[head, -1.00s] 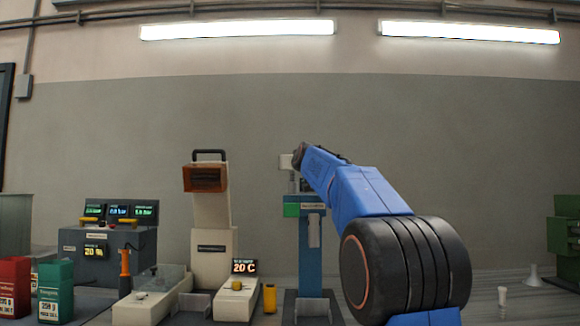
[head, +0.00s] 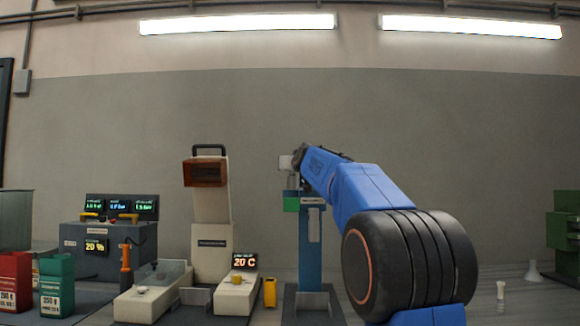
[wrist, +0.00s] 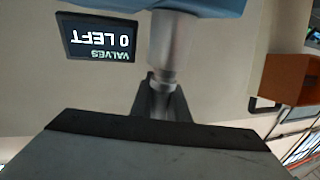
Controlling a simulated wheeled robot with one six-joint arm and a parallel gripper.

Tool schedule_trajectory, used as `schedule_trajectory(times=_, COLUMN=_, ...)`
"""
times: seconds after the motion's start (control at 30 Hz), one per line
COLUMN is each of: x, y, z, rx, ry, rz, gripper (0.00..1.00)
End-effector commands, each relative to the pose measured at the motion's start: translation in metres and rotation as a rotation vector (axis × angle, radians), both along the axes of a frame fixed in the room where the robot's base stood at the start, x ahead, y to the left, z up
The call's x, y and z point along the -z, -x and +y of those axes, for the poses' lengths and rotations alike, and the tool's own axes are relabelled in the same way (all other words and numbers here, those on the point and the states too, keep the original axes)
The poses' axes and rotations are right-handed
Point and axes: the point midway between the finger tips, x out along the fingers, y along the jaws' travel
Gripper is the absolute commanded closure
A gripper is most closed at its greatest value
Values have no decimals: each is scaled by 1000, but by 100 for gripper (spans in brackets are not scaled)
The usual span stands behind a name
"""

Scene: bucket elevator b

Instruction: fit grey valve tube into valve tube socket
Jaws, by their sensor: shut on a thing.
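The grey valve tube (wrist: 168,52) runs down the middle of the wrist view. My gripper (wrist: 160,103) is shut on its narrower end with dark fingers. The tube's other end meets a blue surface (wrist: 200,5) at the picture's top edge. I cannot tell whether it is inside a socket or only in front of it; the valve tube socket itself is not distinguishable. In the head view, my gripper (head: 297,165) is above the top of the blue stand (head: 311,245), mostly hidden by my wrist.
A dark display (wrist: 97,37) reads "VALVES 0 LEFT", upside down in the wrist view. A white machine with an orange-brown box (head: 205,172) stands to the left. Bench to the stand's right holds a small white piece (head: 500,290).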

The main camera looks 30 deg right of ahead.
Motion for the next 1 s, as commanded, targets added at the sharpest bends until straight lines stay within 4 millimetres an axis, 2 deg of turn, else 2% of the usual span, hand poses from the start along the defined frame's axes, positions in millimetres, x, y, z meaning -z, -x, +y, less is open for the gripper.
schedule_trajectory(times=0.03, x=1, y=0, z=0, rx=0, ry=0, rz=0, gripper=100)
schedule_trajectory(times=0.07, x=1, y=0, z=0, rx=0, ry=0, rz=0, gripper=78)
schedule_trajectory(times=0.1, x=1, y=0, z=0, rx=0, ry=0, rz=0, gripper=68)
schedule_trajectory(times=0.13, x=1, y=0, z=0, rx=0, ry=0, rz=0, gripper=63)
schedule_trajectory(times=0.53, x=1, y=5, z=1, rx=0, ry=0, rz=1, gripper=63)
schedule_trajectory(times=1.0, x=1, y=60, z=20, rx=1, ry=0, rz=0, gripper=63)
